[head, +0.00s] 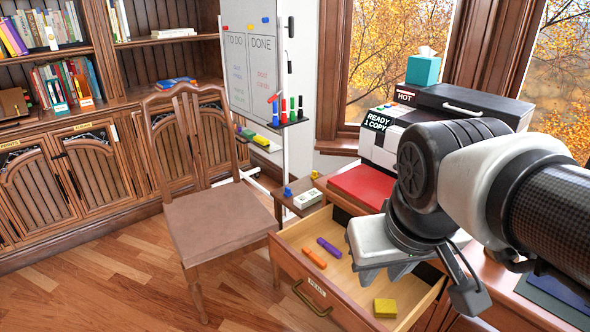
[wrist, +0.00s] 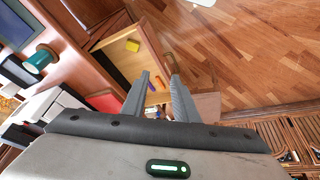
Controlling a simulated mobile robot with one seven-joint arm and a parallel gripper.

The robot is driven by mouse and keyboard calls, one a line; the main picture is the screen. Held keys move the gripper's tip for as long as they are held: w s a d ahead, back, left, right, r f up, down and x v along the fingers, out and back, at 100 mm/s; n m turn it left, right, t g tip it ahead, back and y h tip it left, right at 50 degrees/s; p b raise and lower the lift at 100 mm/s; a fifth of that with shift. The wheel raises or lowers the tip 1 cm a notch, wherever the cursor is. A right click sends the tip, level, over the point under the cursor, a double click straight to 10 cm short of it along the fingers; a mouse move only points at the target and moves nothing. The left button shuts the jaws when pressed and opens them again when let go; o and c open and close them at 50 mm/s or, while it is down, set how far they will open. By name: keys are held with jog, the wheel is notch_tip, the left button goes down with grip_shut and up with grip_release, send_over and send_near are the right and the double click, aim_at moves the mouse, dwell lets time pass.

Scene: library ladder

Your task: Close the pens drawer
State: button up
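The pens drawer (head: 345,300) stands pulled out of the wooden desk, with a small label and a brass handle (head: 312,300) on its front. Inside lie an orange marker (head: 314,257), a purple marker (head: 329,247) and a yellow block (head: 385,308). My gripper (head: 385,274) hangs over the drawer and hides part of its inside. In the wrist view, the two fingers of my gripper (wrist: 160,78) are apart with nothing held between them. The drawer (wrist: 150,42) shows beyond them, with the yellow block (wrist: 133,46) inside. I cannot tell whether a finger touches the drawer.
A wooden chair (head: 217,215) stands close to the drawer's left. A copier (head: 440,125) with a tissue box (head: 423,67) stands on the desk, near a red pad (head: 362,186). A whiteboard (head: 250,75) and bookcases are behind. The floor (head: 130,285) before the drawer is clear.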

jog(key=w+f+n+g+h, duration=0.1)
jog(key=w+f+n, duration=0.1)
jog(key=w+a+f+n+g+h, duration=0.1)
jog(key=w+f, duration=0.1)
jog(key=f, duration=0.1)
jog(key=w+f+n+g+h, duration=0.1)
jog(key=w+f+n+g, duration=0.1)
jog(key=shift+w+a+f+n+h+b, duration=0.2)
jog(key=shift+w+a+n+h+b, duration=0.1)
jog(key=shift+b, duration=0.1)
grip_shut()
jog(key=w+a+f+n+h, duration=0.5)
jog(key=w+f+n+h, duration=0.1)
jog(key=f, duration=0.3)
jog(key=n+t+h+b, duration=0.2)
jog(key=n+t+h, duration=0.2)
jog(key=n+t, duration=0.75)
send_near(320, 280)
jog(key=shift+n+g, duration=0.55)
jog(key=shift+n, duration=0.1)
jog(key=x, duration=0.2)
jog(key=b+x, duration=0.1)
jog(key=x, duration=0.3)
jog(key=shift+w+r+b, duration=0.3)
jog(key=shift+w+b, duration=0.05)
